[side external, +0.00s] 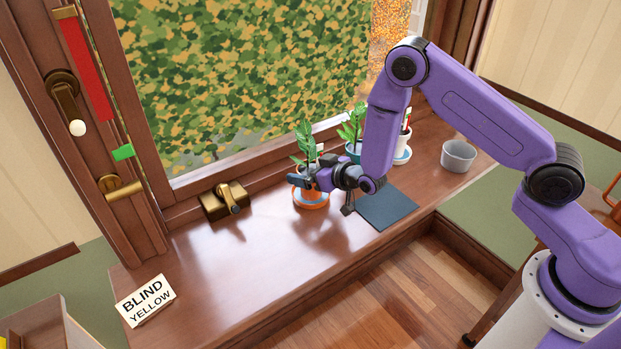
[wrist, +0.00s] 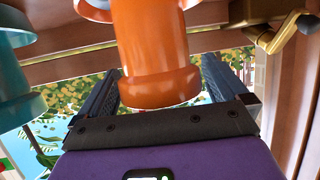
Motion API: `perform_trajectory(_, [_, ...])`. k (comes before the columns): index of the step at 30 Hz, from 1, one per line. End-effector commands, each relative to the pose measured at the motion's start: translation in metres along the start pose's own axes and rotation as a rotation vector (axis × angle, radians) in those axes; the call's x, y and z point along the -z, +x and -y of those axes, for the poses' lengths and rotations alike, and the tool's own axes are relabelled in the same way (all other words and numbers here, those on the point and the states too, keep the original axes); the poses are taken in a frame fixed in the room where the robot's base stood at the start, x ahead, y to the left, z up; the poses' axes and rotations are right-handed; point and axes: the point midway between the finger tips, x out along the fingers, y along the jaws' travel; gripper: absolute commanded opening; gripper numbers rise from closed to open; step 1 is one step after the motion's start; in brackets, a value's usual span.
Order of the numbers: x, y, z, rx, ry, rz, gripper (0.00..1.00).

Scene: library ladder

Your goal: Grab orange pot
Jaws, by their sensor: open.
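The orange pot (side external: 311,201) with a green leafy plant stands on the windowsill in the side view. Its upper part is partly hidden by my gripper (side external: 308,181), which is level with the pot's upper half. In the wrist view the orange pot (wrist: 155,45) appears upside down, between the two dark fingers of my gripper (wrist: 162,68). The fingers are apart, one on each side of the pot. A gap shows between the pot and the right finger. The left finger is nearer the pot's edge; I cannot tell whether it touches.
A teal pot (side external: 354,152) with a plant, a white pot (side external: 401,152) and a grey cup (side external: 458,156) stand to the right. A brass latch (side external: 226,201) is left of the orange pot. A dark mat (side external: 388,208) lies right.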

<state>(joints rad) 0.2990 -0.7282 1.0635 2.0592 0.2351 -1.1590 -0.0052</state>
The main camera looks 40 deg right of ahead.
Motion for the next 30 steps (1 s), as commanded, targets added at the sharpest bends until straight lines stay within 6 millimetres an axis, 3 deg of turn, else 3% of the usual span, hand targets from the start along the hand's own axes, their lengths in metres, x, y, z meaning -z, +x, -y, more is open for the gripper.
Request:
perform_trajectory(2, [0.0,0.0,0.0,0.0,0.0,0.0,0.97])
perform_trajectory(8, [0.0,0.0,0.0,0.0,0.0,-0.001,0.32])
perform_trajectory(17, [0.004,-0.001,0.0,0.001,0.001,-0.006,0.31])
perform_trajectory(23, [0.02,-0.006,0.0,0.0,0.002,-0.01,0.31])
perform_trajectory(26, [0.033,-0.013,0.0,0.001,0.002,-0.011,0.31])
perform_trajectory(30, [0.046,-0.041,0.001,0.002,0.001,-0.007,0.31])
